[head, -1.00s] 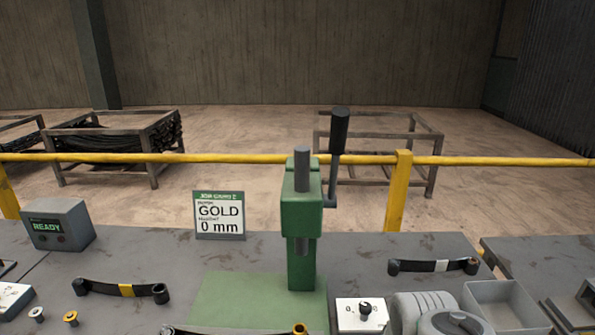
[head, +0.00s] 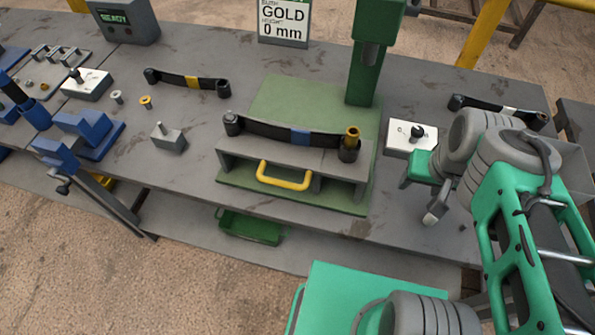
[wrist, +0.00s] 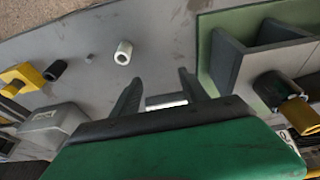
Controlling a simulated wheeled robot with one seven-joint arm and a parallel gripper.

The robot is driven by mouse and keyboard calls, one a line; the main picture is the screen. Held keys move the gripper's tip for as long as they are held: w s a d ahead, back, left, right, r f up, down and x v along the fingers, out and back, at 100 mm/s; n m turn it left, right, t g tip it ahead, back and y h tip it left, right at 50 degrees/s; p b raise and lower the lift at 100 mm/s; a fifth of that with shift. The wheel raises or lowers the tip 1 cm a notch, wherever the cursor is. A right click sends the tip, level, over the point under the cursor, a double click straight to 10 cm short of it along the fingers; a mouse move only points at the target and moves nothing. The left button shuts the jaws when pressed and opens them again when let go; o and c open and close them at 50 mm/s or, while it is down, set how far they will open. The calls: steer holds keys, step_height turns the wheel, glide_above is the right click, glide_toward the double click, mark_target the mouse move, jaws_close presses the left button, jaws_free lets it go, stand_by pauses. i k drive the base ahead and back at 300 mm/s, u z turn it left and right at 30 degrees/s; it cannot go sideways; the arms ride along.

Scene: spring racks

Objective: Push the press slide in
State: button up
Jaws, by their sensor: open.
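The press slide (head: 228,151) is a grey tray-like block with a yellow handle (head: 284,176) on its front. It sits on a green base plate (head: 282,91), pulled out in front of the green press column (head: 365,78). A dark leaf spring (head: 268,130) with a blue band lies on it, with a gold bushing (head: 352,136) standing in its right eye. My gripper (head: 418,204) is open and empty, to the right of the slide and apart from it. In the wrist view my gripper (wrist: 161,88) points at the bench, and part of the slide (wrist: 226,58) shows at right.
A white switch box (head: 400,149) stands right of the base plate, close to my arm. A grey block (head: 169,141), loose bushings (head: 146,102) and a blue vise (head: 88,133) lie left. A sign (head: 284,22) reads GOLD, 0 mm.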

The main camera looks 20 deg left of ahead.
mark_target(321, 162)
steer(key=u, duration=0.1)
steer(key=k, duration=0.35)
steer(key=u, duration=3.7)
